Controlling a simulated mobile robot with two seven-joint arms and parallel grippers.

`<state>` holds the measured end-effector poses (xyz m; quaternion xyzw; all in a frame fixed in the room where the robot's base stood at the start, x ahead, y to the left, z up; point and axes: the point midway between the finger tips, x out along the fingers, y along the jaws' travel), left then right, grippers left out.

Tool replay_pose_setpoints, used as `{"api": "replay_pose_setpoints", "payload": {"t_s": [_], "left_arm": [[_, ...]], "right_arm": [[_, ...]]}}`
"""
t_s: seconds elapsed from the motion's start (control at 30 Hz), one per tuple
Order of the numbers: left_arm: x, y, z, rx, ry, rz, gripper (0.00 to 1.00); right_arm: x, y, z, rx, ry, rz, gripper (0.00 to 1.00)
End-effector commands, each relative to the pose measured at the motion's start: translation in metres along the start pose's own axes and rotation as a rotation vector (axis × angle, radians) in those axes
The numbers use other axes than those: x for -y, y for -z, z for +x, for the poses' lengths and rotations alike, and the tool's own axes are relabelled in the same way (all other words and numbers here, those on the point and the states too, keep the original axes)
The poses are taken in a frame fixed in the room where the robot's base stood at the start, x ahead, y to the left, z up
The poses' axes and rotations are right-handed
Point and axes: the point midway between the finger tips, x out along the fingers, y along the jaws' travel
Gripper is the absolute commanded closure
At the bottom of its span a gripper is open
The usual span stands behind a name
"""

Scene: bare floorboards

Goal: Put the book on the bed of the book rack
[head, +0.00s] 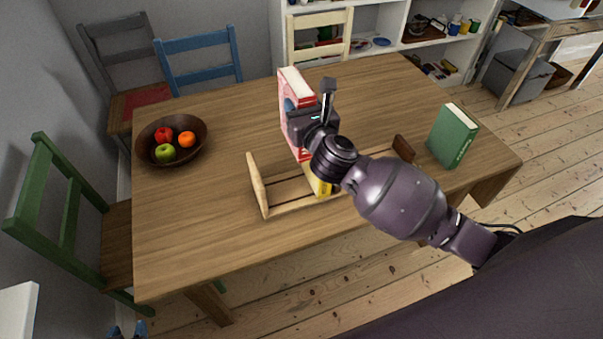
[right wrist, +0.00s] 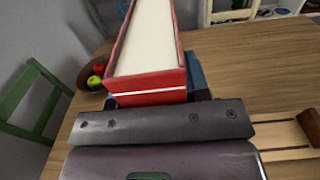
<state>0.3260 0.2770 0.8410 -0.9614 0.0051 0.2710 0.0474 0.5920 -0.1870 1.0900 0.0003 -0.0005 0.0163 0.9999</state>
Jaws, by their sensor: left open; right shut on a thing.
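The red book (head: 297,85) with white pages is held upright by my right gripper (head: 312,108), which is shut on it. The red book (right wrist: 147,85) fills the upper middle of the right wrist view. The wooden book rack (head: 257,186) lies on the table, with slatted rails between two end boards. The red book is at the rack's far side; I cannot tell if it touches the rack. A yellow book (head: 321,186) stands in the rack, partly hidden by my right arm.
A green book (head: 453,136) stands on the wooden table (head: 205,235) right of the rack. A bowl (head: 197,150) of fruit is at the left. Green, blue, grey and pale chairs surround the table. The table's front left is clear.

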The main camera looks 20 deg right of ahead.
Motion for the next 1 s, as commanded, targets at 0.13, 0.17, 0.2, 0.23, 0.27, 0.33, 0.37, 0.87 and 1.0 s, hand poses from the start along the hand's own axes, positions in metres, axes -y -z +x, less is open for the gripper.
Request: {"api": "replay_pose_setpoints", "payload": {"t_s": [0.13, 0.17, 0.2, 0.23, 0.27, 0.33, 0.37, 0.87, 1.0], "left_arm": [[-0.002, -0.006, 0.005, -0.002, -0.001, -0.003, 0.55], [-0.003, -0.007, 0.006, -0.002, -0.001, -0.003, 0.55], [-0.003, -0.009, 0.007, -0.002, -0.002, -0.003, 0.55], [-0.003, -0.010, 0.008, -0.002, -0.002, -0.003, 0.55], [-0.003, -0.012, 0.009, -0.002, -0.002, -0.003, 0.55], [-0.004, -0.015, 0.011, -0.001, -0.002, -0.002, 0.55], [-0.004, -0.017, 0.013, -0.001, -0.002, -0.002, 0.55], [-0.006, -0.038, 0.022, 0.010, -0.003, -0.002, 0.55], [-0.006, -0.046, 0.025, 0.016, -0.004, -0.001, 0.55]], "right_arm": [[-0.001, 0.034, 0.000, -0.002, -0.001, -0.001, 1.00], [-0.001, 0.040, 0.000, -0.002, -0.001, 0.000, 1.00], [-0.001, 0.048, 0.000, -0.003, -0.001, -0.001, 1.00], [-0.001, 0.054, 0.000, -0.002, -0.001, 0.000, 1.00], [-0.001, 0.060, 0.000, -0.001, -0.002, -0.001, 1.00], [-0.001, 0.075, 0.000, -0.002, -0.001, -0.001, 1.00], [-0.001, 0.081, 0.000, -0.001, -0.001, -0.001, 1.00], [-0.001, 0.141, 0.000, 0.001, -0.002, 0.000, 1.00], [-0.001, 0.159, 0.000, -0.001, -0.003, -0.001, 1.00]]}}
